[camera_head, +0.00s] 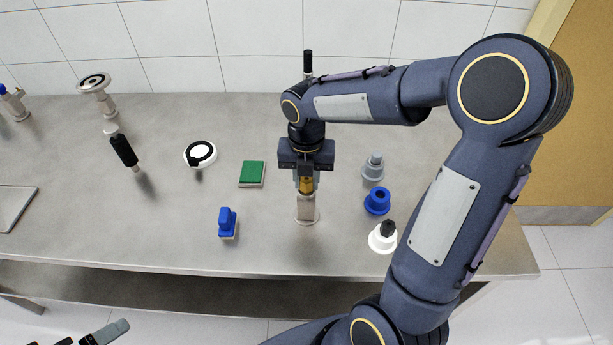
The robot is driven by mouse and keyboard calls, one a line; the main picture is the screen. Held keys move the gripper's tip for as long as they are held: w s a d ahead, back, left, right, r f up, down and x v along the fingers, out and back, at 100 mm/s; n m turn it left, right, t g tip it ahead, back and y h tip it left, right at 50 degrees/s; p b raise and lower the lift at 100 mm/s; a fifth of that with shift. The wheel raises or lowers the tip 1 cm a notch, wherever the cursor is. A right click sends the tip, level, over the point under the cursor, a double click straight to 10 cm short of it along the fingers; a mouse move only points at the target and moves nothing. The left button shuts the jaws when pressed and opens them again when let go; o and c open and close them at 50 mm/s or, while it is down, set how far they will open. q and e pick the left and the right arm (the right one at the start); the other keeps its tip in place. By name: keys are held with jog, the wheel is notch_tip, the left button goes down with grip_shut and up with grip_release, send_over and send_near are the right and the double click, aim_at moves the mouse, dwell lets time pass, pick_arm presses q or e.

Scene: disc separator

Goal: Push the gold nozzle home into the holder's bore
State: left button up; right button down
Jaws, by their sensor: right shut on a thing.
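The gold nozzle (306,186) is between the fingers of my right gripper (306,178), which is shut on it and points down. The holder (307,209) is a pale upright cylinder on a round foot, directly below the nozzle. The nozzle's lower end meets the holder's top in this view; how deep it sits in the bore is hidden. The fingers cover the nozzle's upper part. Part of my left gripper (105,334) shows at the bottom left edge, away from the table; its opening cannot be made out.
On the steel table (180,226), a green block (252,172) and a blue-topped block (227,222) stand left of the holder. A grey stepped piece (374,167), a blue ring piece (377,201) and a white-based piece (382,239) stand right. Bare table surrounds the holder.

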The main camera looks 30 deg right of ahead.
jog(key=shift+f, duration=0.3)
jog(key=c, duration=1.1)
grip_release()
jog(key=shift+o, duration=0.2)
jog(key=shift+r, duration=0.1)
notch_tip(320, 180, up, 7)
jog(key=shift+r, duration=0.7)
notch_tip(320, 180, up, 3)
jog(key=p, duration=0.3)
jog(key=shift+r+p, duration=0.2)
jog(key=shift+p, duration=0.1)
